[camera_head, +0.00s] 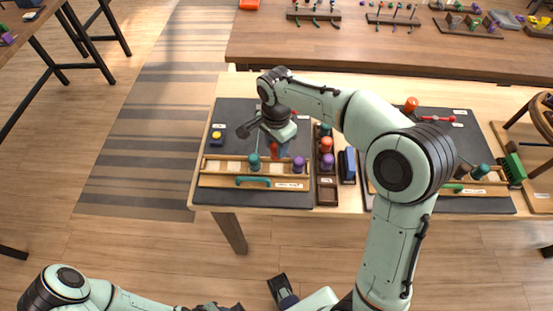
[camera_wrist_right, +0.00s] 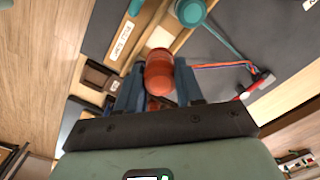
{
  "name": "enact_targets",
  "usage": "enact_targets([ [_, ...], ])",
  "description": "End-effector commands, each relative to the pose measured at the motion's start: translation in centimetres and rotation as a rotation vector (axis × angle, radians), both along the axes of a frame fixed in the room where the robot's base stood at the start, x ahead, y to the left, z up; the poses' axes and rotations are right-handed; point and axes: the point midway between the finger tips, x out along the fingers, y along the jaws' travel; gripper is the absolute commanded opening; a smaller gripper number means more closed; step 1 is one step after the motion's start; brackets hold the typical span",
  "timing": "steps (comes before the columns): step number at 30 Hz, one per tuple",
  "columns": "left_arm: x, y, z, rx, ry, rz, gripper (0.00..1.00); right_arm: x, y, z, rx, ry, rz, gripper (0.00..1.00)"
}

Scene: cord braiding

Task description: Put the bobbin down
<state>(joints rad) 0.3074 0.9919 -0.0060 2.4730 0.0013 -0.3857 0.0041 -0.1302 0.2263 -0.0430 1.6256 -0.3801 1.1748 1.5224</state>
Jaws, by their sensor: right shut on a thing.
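My right gripper (camera_wrist_right: 158,88) is shut on an orange-red bobbin (camera_wrist_right: 158,70), held between its two blue-grey fingers in the right wrist view. In the head view this gripper (camera_head: 276,146) is over the left work mat, just behind the wooden rack (camera_head: 226,168), partly hidden by its own wrist. A teal bobbin (camera_head: 254,162) and a purple bobbin (camera_head: 298,165) are at the rack; the held one is between them in the picture. I cannot tell whether the held bobbin touches the rack.
A dark bobbin tray (camera_head: 327,190) stands right of the mat, holding teal, orange and purple bobbins. A blue block (camera_head: 347,166) is beside it. A red and a blue cord run to a small red-and-grey piece (camera_wrist_right: 257,87). A yellow-topped piece (camera_head: 217,137) sits on the mat's left.

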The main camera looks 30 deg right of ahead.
Motion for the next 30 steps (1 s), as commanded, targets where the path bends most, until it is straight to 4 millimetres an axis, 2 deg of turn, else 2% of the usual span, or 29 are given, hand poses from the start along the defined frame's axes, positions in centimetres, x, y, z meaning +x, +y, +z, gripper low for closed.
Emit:
enact_targets([
  [1, -0.1, 0.0, -0.2, 0.0, 0.001, 0.0, 0.43, -0.1, 0.0, -1.0, 0.0, 0.002, -0.001, 0.06],
  [7, -0.1, 0.0, -0.3, 0.0, 0.001, 0.0, 0.43, 0.0, 0.0, -2.6, 0.0, 0.001, -0.001, 0.06],
  [15, -0.3, 0.0, -0.8, 0.0, 0.003, 0.0, 0.43, 0.0, 0.0, -6.2, 0.0, 0.001, -0.001, 0.06],
  [30, -0.5, 0.0, -1.2, 0.0, 0.005, -0.001, 0.43, 0.0, 0.0, -7.1, 0.0, -0.001, -0.001, 0.06],
])
